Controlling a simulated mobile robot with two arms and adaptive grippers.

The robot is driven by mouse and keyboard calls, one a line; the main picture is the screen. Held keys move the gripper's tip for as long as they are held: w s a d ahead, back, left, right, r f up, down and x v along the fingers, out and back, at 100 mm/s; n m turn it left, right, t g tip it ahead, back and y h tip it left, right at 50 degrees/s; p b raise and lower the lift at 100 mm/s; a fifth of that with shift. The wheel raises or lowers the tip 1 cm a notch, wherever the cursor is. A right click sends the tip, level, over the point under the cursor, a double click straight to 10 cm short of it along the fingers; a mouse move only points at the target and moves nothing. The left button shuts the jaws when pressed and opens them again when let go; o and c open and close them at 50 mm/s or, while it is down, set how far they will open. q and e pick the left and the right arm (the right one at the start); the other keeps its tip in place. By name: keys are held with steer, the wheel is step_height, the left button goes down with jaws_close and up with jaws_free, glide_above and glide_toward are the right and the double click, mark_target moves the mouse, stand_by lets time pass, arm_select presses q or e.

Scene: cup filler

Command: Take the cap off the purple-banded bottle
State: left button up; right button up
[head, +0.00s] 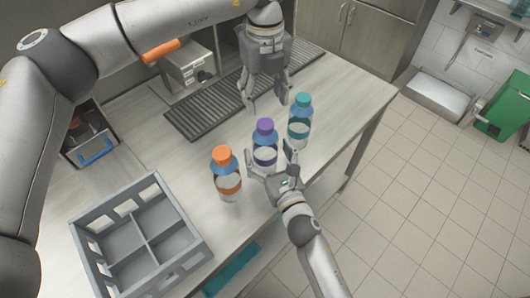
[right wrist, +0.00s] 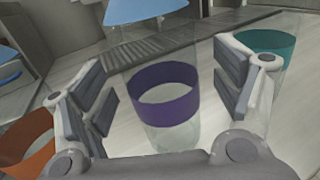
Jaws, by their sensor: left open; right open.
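The purple-banded bottle (head: 265,145) stands upright on the table with its purple cap (head: 265,126) on. My right gripper (head: 272,163) is open at the bottle's lower body, fingers on either side of it. In the right wrist view the purple band (right wrist: 165,92) shows between the two open fingers (right wrist: 165,100), with a visible gap to each. My left gripper (head: 266,108) is open and empty, pointing down behind and above the purple cap, apart from it.
An orange-capped bottle (head: 226,176) stands to the left and a teal-capped bottle (head: 300,121) to the right, both close by. A grey divided crate (head: 160,262) sits front left. A dark ribbed grate (head: 205,121) lies behind. The table's right edge is near.

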arm_select(q)
steer(key=shift+s+d, duration=0.1)
steer(key=shift+s, duration=0.05)
arm_select(e)
steer(key=shift+w+a, duration=0.2)
steer(key=shift+w, duration=0.3)
steer(key=shift+w+a, duration=0.1)
steer(key=shift+w, duration=0.15)
